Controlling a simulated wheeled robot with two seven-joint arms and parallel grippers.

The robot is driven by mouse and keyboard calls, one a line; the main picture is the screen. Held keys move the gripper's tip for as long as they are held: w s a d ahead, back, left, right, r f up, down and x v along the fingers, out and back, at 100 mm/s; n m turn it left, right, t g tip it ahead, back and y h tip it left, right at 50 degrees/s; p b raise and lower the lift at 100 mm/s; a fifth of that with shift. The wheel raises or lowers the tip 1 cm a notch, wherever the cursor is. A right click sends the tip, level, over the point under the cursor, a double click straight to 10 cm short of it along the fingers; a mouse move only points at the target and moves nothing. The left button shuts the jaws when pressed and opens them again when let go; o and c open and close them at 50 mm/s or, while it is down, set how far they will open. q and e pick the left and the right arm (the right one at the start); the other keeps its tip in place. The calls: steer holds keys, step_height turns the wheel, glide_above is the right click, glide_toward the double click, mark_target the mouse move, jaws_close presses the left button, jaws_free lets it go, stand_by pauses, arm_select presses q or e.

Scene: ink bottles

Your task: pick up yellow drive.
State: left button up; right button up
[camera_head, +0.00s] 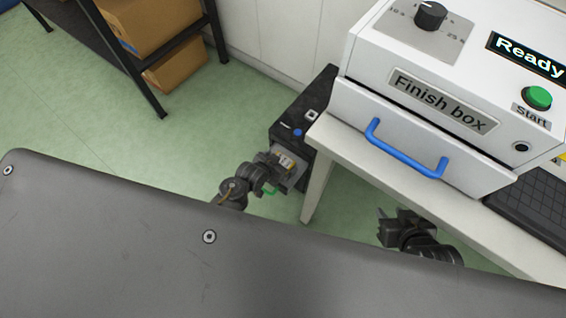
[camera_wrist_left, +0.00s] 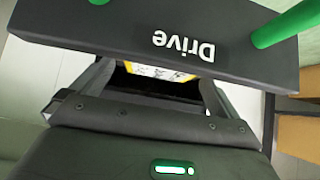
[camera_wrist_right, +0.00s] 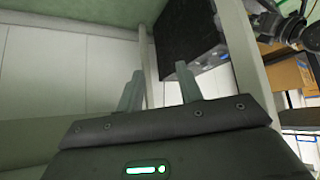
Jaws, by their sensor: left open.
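The yellow drive (camera_head: 286,161) lies in the pulled-out drawer of a small black cabinet in the head view. In the left wrist view, part of the yellow-edged drive with a white label (camera_wrist_left: 160,72) shows between my left fingers, below a dark drawer front (camera_wrist_left: 130,38) marked "Drive" with a green handle (camera_wrist_left: 285,25). My left gripper (camera_head: 270,172) is open at the drawer, beside the drive; its fingertips are partly hidden by the drawer front, and contact cannot be told. My right gripper (camera_head: 392,214) is open and empty below the white table; its fingers also show in the right wrist view (camera_wrist_right: 158,78).
The black cabinet (camera_head: 315,105) stands beside the white table (camera_head: 335,150). On the table are the white Finish box (camera_head: 430,110) with a blue handle and a black keyboard (camera_head: 535,205). A shelf with cardboard boxes (camera_head: 150,22) stands at the back left. Green floor is clear between.

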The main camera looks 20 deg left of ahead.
arm_select(q)
steer(key=shift+w+d+f+b, duration=0.15)
steer(key=shift+w+f+b, duration=0.15)
steer(key=shift+f, duration=0.05)
arm_select(e)
steer(key=w+a+r+t, duration=0.1)
steer(key=w+a+r+t+y, duration=0.1)
steer(key=shift+w+a, duration=0.1)
steer(key=shift+w, duration=0.3)
arm_select(q)
steer(key=shift+c, duration=0.3)
steer(key=c, duration=1)
arm_select(e)
steer(key=shift+s, duration=0.1)
